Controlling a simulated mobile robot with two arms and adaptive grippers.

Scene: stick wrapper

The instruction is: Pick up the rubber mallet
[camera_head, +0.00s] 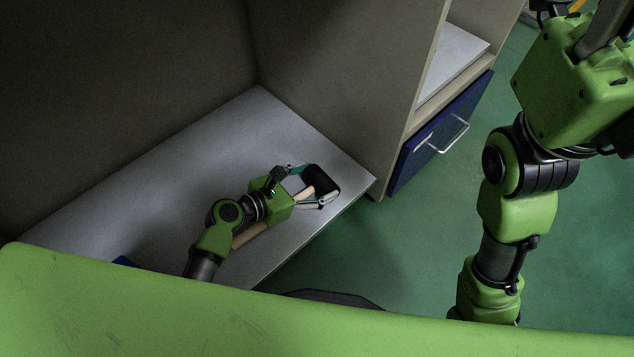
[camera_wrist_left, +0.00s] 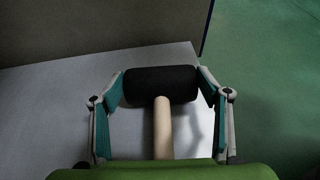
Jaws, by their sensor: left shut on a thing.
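The rubber mallet has a black cylindrical head and a pale wooden handle. Its head (camera_head: 321,179) is near the right end of the grey shelf surface (camera_head: 130,205) in the head view. My left gripper (camera_head: 306,186) is shut on the mallet head, with the handle running back under the gripper and wrist. In the left wrist view, the mallet head (camera_wrist_left: 160,86) lies crosswise between the two fingertips of my left gripper (camera_wrist_left: 161,88), one at each end. I cannot tell whether the mallet is clear of the surface. My right gripper is not in view.
Tall beige panels (camera_head: 340,80) stand behind and to the right of the surface. A blue drawer (camera_head: 440,135) with a metal handle is beyond the right panel. A small blue thing (camera_head: 124,261) is partly hidden at the lower left. Green floor is open at right.

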